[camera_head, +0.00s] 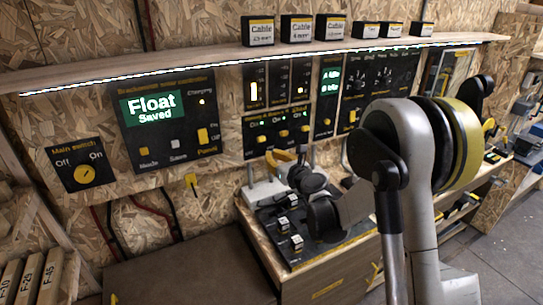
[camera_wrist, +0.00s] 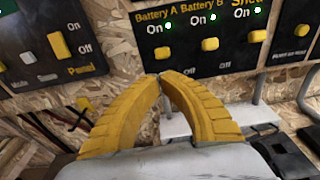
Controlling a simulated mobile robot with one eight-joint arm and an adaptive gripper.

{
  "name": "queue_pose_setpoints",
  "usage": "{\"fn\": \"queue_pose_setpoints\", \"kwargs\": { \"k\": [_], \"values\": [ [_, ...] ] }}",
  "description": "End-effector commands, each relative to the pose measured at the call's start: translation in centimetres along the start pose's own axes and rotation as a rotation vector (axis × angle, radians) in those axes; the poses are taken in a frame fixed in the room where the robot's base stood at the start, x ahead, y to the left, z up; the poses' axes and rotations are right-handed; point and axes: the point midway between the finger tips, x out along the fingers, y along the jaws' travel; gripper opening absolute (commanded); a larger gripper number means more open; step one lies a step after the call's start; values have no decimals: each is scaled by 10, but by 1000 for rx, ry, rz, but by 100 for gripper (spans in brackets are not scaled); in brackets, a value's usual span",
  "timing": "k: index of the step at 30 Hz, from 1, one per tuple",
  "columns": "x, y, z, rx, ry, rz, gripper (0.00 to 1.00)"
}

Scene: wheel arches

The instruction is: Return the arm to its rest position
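My gripper (camera_wrist: 160,78) shows in the wrist view as two yellow ribbed fingers that curve together, their tips meeting with nothing between them. In the head view my gripper (camera_head: 273,157) is small and partly hidden by its own wrist, in front of the lower edge of the battery switch panel (camera_head: 277,131). In the wrist view the same panel (camera_wrist: 190,65) lies behind the fingertips; I cannot tell whether they touch it. My arm, grey and white with a yellow band, reaches from the lower right of the head view toward the panels.
A wooden shelf (camera_head: 200,63) with a light strip and black labelled boxes runs above the panels. A display panel (camera_head: 168,117) reads "Float Saved". A main switch panel (camera_head: 82,163) is at left. A cabinet (camera_head: 335,283) with a black top stands below my wrist. Open floor lies at right.

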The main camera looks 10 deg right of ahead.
Motion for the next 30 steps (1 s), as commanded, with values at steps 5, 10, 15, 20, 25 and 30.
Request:
{"fn": "queue_pose_setpoints", "kwargs": {
  "k": [5,10,15,20,25,30],
  "values": [
    [-1,1,1,-9,2,1,0],
    [-21,14,23,-227,45,35,0],
    [-78,43,53,-740,143,136,0],
    [-150,66,60,-1257,234,280,0],
    [-236,80,46,-1781,318,485,0],
    [-324,82,15,-2252,377,756,0]
  ]
}}
